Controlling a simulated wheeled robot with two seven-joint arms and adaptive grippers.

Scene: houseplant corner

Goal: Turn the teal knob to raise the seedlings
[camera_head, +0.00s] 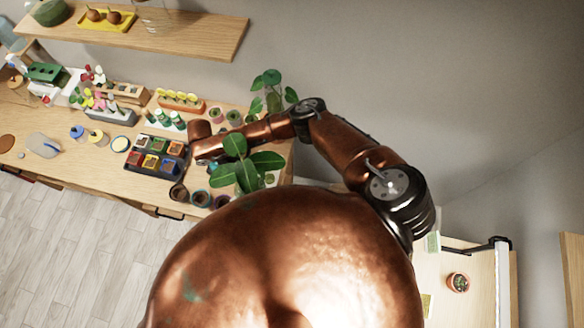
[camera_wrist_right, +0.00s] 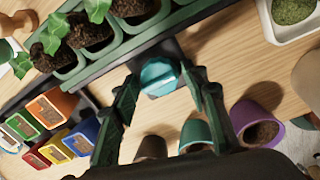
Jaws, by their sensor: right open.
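The teal knob (camera_wrist_right: 158,76) shows in the right wrist view on a dark mount at the end of a green seedling tray (camera_wrist_right: 117,46). The tray's cells hold dark soil and green seedlings (camera_wrist_right: 97,8). My right gripper (camera_wrist_right: 162,80) is open, with one dark finger on each side of the knob. Gaps show between the knob and both fingers. In the head view my copper right arm reaches in from the right over the bench, and I cannot make out the knob there. My left gripper is out of view.
A black tray (camera_head: 187,158) of several coloured pots sits left of my right arm. A purple pot (camera_wrist_right: 257,124) and a teal pot (camera_wrist_right: 196,134) stand close to the right gripper. A leafy plant (camera_head: 247,165) overlaps the arm. A shelf (camera_head: 190,38) hangs above.

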